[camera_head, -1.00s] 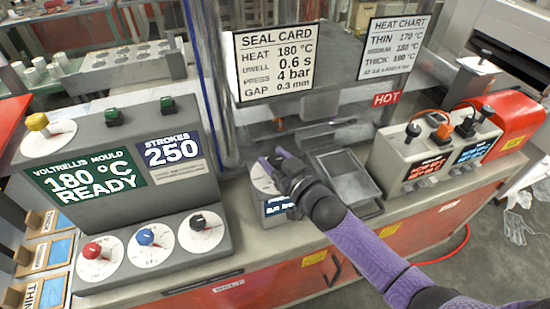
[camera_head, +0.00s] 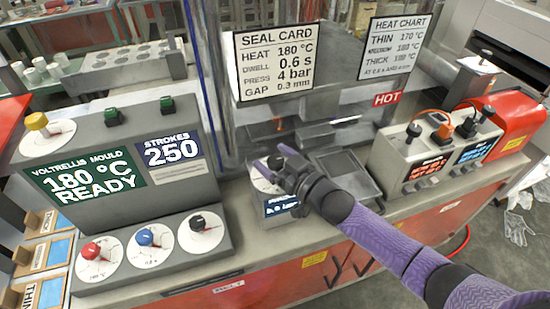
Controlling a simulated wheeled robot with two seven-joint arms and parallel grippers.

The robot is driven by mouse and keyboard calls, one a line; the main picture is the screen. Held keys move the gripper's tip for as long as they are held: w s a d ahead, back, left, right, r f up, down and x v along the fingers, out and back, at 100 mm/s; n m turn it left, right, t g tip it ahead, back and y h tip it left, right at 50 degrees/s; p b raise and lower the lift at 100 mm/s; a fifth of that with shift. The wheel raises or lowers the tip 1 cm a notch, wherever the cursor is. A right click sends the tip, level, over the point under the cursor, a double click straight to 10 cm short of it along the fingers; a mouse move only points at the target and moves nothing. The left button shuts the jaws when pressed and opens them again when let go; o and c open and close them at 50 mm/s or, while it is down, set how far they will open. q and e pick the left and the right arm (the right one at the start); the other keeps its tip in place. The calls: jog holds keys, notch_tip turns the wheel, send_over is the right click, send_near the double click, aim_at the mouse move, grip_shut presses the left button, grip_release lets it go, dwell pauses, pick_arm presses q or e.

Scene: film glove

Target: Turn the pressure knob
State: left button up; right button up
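My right gripper (camera_head: 272,163) reaches in from the right over a small box with a white round dial (camera_head: 262,182) and a blue-lit display (camera_head: 281,205). Its purple fingertips are apart, with something dark between them, which looks like the knob on that dial. I cannot tell whether they touch it. The gripper hides much of the dial, and the display text is too blurred to read. The seal card (camera_head: 276,63) behind lists PRESS 4 bar. My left gripper is not in view.
At left a grey console (camera_head: 120,130) carries a red knob (camera_head: 91,251), a blue knob (camera_head: 145,237), a black knob (camera_head: 198,222) and a yellow knob (camera_head: 37,121). A metal tray (camera_head: 345,172) lies right of the dial box. A terminal box (camera_head: 400,155) stands farther right.

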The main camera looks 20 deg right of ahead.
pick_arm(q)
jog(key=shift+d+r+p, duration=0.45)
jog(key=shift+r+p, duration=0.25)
pick_arm(e)
jog(key=v, duration=1)
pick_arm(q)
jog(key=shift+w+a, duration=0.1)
pick_arm(e)
jog(key=shift+a+f, duration=0.1)
